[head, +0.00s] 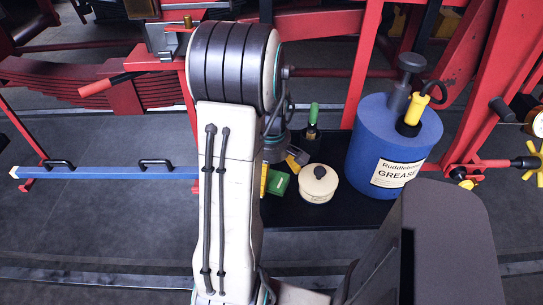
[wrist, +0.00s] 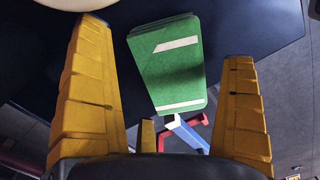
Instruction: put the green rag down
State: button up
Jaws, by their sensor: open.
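The green rag (wrist: 170,70) is a flat folded rectangle with white stripes. In the wrist view it lies against the dark tray between my yellow fingers, with gaps on both sides. It also shows in the head view (head: 277,184), partly hidden by my arm. My gripper (wrist: 165,42) is open around the rag and touches neither side that I can see. In the head view my gripper (head: 282,168) is low over the black tray (head: 335,214), mostly behind my arm. Whether the rag lies fully flat on the tray I cannot tell.
A cream round tin (head: 318,187) with a dark knob stands just right of the rag. A green-topped bottle (head: 313,120) stands behind. A large blue grease drum (head: 392,145) is further right. Red frame bars (head: 362,60) rise behind. A blue bar (head: 105,173) extends left.

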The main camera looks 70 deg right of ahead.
aim_at(272, 174)
notch_tip(272, 174, up, 7)
jog(key=shift+r, duration=0.15)
jog(key=shift+a+r+b, duration=0.15)
jog(key=shift+r+b, duration=0.6)
jog(key=shift+r, duration=1.45)
jog(key=w+a+r+t+h, duration=0.1)
jog(key=w+a, duration=1.3)
jog(key=a+f+t+y, duration=0.1)
jog(key=a+f+t, duration=0.1)
jog(key=a, duration=1.7)
jog(key=shift+s+a+n, duration=0.3)
jog(key=shift+s+n, duration=0.05)
jog(key=shift+n, duration=0.05)
